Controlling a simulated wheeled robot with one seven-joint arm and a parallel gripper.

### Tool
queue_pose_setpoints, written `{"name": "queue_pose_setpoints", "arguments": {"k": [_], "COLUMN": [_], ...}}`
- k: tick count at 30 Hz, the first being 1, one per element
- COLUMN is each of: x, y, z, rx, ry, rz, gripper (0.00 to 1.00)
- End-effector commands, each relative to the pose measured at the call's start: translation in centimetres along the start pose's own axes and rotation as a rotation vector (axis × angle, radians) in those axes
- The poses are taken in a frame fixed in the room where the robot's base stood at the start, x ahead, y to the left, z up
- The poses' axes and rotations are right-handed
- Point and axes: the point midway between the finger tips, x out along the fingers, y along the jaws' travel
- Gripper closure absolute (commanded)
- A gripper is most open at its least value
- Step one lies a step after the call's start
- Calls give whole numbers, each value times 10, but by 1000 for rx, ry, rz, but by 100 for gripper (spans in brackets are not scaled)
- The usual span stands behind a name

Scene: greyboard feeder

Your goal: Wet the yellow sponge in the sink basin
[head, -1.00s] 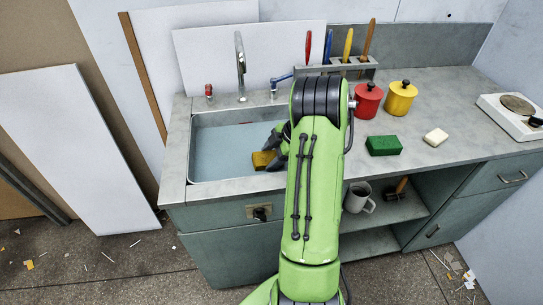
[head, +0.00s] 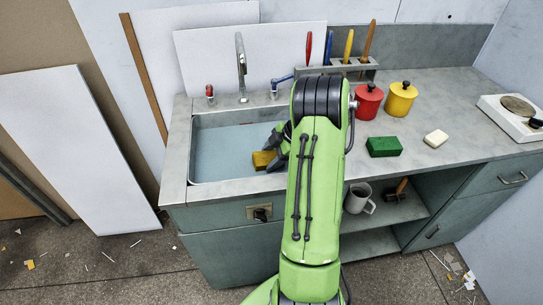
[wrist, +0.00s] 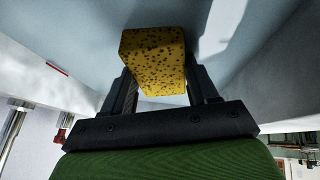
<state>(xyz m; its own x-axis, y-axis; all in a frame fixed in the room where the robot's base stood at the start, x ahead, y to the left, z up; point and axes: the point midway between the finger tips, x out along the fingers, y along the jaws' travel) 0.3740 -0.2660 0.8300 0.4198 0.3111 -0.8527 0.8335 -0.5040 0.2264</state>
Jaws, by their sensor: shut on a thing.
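The yellow sponge (head: 263,160) is at the right side of the sink basin (head: 204,183), in front of the bluish water (head: 222,150). My gripper (head: 274,153) is partly hidden behind my green arm in the head view. In the wrist view my gripper (wrist: 160,92) has a dark finger on each side of the speckled yellow sponge (wrist: 153,58) and is shut on it. I cannot tell whether the sponge's underside touches the water.
A tap (head: 241,65) stands behind the basin, with a red-handled valve (head: 210,93) and a blue-handled one (head: 282,80). A green sponge (head: 384,146), a white block (head: 435,138), a red pot (head: 367,101) and a yellow pot (head: 401,99) stand on the counter to the right.

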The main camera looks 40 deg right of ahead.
Motion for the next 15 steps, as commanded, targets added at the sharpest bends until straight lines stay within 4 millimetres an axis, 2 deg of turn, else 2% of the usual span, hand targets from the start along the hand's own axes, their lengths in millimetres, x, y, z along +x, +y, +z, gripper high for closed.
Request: {"name": "queue_pose_setpoints", "arguments": {"k": [15], "x": [-39], "y": [11], "z": [-22], "rx": [-1], "ry": [0], "rz": [1], "gripper": [70]}}
